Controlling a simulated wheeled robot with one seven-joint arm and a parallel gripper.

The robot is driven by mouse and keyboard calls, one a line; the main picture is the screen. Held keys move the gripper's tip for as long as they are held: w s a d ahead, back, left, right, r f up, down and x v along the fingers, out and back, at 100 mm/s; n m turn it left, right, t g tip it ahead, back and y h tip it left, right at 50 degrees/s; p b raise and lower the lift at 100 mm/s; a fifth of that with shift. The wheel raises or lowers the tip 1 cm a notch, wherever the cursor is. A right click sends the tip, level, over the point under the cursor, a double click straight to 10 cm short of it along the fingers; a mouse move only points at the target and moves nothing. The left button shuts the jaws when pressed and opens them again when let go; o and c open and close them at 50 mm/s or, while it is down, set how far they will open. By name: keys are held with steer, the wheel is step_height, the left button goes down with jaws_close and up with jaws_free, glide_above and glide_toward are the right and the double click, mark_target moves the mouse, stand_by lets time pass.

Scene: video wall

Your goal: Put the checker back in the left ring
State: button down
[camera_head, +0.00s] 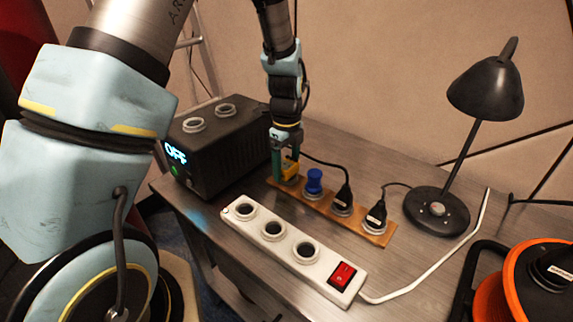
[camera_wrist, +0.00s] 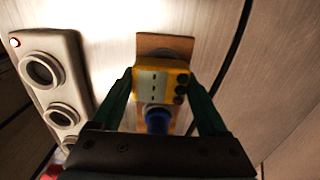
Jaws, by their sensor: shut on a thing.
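The yellow checker (camera_head: 291,167) is between the fingers of my gripper (camera_head: 285,163), at the left end of the wooden strip (camera_head: 325,207). In the wrist view the gripper (camera_wrist: 162,90) is shut on the checker (camera_wrist: 161,83), whose face has dark round spots on one side. The left ring lies under the checker and is partly hidden. I cannot tell whether the checker is seated in it or just above it. A blue plug (camera_head: 314,181) stands in the neighbouring ring; it also shows in the wrist view (camera_wrist: 157,119).
Two black plugs (camera_head: 343,198) (camera_head: 376,214) with cords stand further right on the strip. A white power strip (camera_head: 290,247) with three sockets and a red switch (camera_head: 342,275) lies in front. A black box (camera_head: 218,148) reading OFF stands left, a lamp (camera_head: 437,207) right.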

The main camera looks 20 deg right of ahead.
jaws_free()
steer(key=shift+r, duration=0.15)
steer(key=shift+r+p, duration=2.3)
steer(key=shift+r, duration=0.6)
